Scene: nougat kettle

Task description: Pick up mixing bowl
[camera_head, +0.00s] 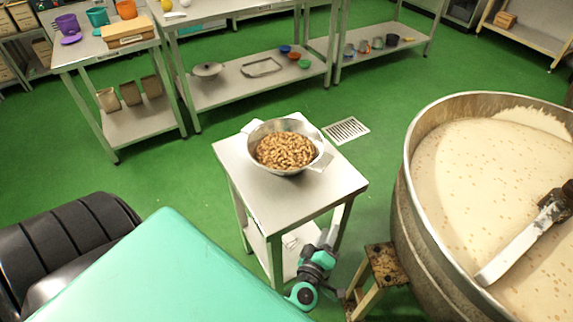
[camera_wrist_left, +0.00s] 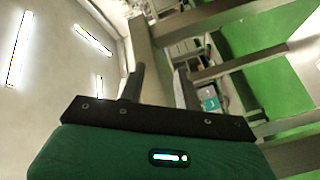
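The mixing bowl (camera_head: 257,132) is a round metal bowl filled with brown nuts. It stands upright on a small steel table (camera_head: 280,208), with pale handle-like tabs at its rim. My left gripper (camera_head: 331,236) is low beside the table's front right side, below the tabletop and apart from the bowl. In the left wrist view my left gripper (camera_wrist_left: 160,78) has its two fingers apart with nothing clearly between them. The bowl cannot be made out in that view. My right gripper is not in view.
A large kettle (camera_head: 408,190) of pale mixture with a paddle (camera_head: 515,248) stands at right. A wooden stool (camera_head: 383,262) is between kettle and table. Steel shelves (camera_head: 255,85) line the back. Green floor around the table is mostly clear, with a drain grate (camera_head: 346,130).

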